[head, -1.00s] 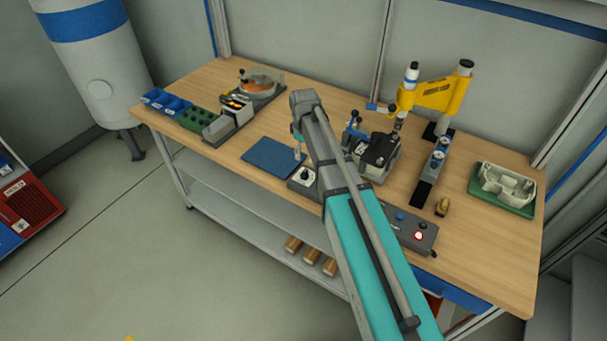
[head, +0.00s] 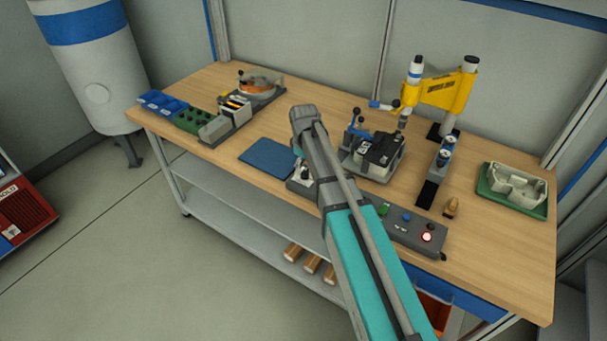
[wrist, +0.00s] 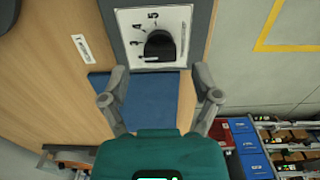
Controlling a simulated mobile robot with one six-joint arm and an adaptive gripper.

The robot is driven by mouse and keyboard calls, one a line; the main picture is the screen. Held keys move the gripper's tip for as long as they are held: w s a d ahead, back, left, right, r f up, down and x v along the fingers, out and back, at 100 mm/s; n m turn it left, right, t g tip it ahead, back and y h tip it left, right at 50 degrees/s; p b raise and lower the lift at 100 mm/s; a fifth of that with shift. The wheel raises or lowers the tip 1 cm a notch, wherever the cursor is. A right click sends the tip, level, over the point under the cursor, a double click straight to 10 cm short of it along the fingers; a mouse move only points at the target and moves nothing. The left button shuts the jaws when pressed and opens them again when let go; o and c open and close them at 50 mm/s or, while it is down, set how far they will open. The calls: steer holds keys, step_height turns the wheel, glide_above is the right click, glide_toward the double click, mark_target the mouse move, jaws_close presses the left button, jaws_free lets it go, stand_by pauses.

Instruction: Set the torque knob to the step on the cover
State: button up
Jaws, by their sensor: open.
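The torque knob (wrist: 160,46) is black and sits on a white dial plate (wrist: 178,22) on a grey panel. The digits 3, 4 and 5 show at its left and top in the wrist view. In the head view the knob's panel (head: 296,187) is at the bench's front, partly hidden by my arm. My gripper (wrist: 160,74) is open and empty, its fingers apart on either side below the knob in the picture; contact cannot be told. A dark unit with a white label, perhaps the cover (head: 384,147), sits in a fixture behind; its marking is too small to read.
A blue mat (head: 267,157) lies left of the knob. A button panel (head: 420,233) with a lit red button stands right. The yellow press (head: 447,92) and a green tray (head: 493,188) are farther right.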

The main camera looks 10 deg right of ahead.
steer(key=shift+f+b, duration=0.8)
steer(key=shift+f, duration=0.25)
jaws_close()
steer(key=shift+m, duration=0.4)
steer(key=m, duration=0.3)
steer(key=shift+d+m, duration=0.15)
steer(key=shift+m, duration=1.95)
